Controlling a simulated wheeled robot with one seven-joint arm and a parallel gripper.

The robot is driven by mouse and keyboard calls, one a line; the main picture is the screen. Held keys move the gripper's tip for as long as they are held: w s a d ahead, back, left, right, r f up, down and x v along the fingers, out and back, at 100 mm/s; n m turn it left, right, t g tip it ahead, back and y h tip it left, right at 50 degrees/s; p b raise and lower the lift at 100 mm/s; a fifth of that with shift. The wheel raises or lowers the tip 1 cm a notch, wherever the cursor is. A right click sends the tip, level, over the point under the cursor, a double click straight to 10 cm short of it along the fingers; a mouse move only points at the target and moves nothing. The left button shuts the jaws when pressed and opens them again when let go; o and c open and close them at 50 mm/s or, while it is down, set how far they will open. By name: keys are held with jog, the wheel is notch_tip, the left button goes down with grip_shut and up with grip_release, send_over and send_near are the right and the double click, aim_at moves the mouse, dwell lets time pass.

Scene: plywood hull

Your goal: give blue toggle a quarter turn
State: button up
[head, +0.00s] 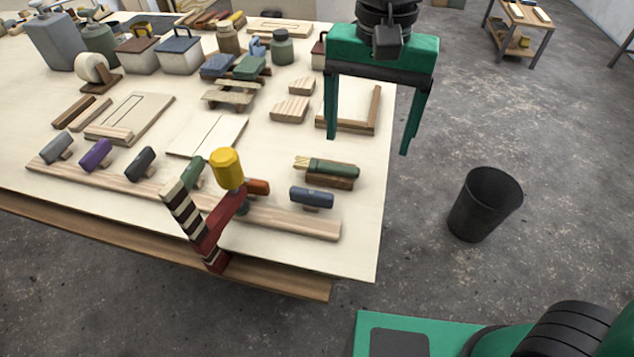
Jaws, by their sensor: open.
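The blue toggle (312,197) is a short dark-blue bar lying sideways near the right end of a long wooden strip (180,200) along the table's front edge. An orange toggle (258,187) sits just left of it, partly hidden by a clamp. My gripper (368,143) is open and empty, with its green fingers pointing down. It is high above the table's right edge, up and to the right of the blue toggle and apart from it.
A clamp with a yellow knob (227,168) rises before the strip's middle. Further left are green, dark grey (140,162), purple (96,155) and grey toggles. A green cylinder on a wooden block (332,182) lies behind the blue toggle. A black bin (485,205) stands on the floor.

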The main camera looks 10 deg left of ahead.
send_over(311, 191)
jog(key=shift+n, duration=0.4)
notch_tip(311, 191, down, 10)
jog(key=shift+f, duration=0.1)
jog(key=shift+c, duration=0.7)
